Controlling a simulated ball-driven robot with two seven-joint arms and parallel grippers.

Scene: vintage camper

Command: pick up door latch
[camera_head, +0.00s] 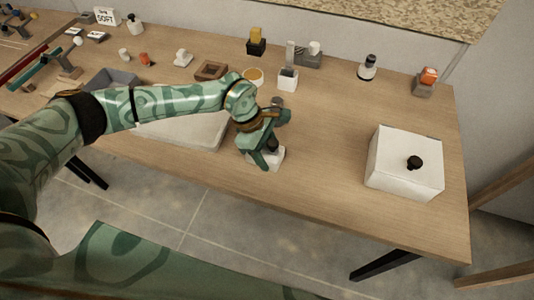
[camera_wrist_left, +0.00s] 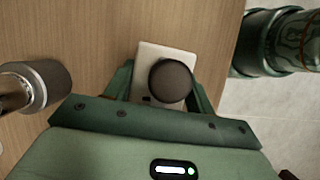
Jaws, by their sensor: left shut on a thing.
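The door latch, a dark round knob on a pale square plate (camera_head: 277,158), is near the front edge of the wooden table in the head view. In the left wrist view the dark knob (camera_wrist_left: 171,80) sits between my fingers, with the light plate behind it. My left gripper (camera_head: 268,158) points down over the latch and is shut on it. The fingers partly hide the latch in the head view. I cannot tell whether the plate still touches the table. My right gripper is not in view.
A white box with a black knob (camera_head: 390,170) stands at the table's right. A grey metal cylinder (camera_wrist_left: 35,85) is close beside my left gripper. Several small items line the back, including a dark-topped bottle (camera_head: 367,68). The table between latch and white box is clear.

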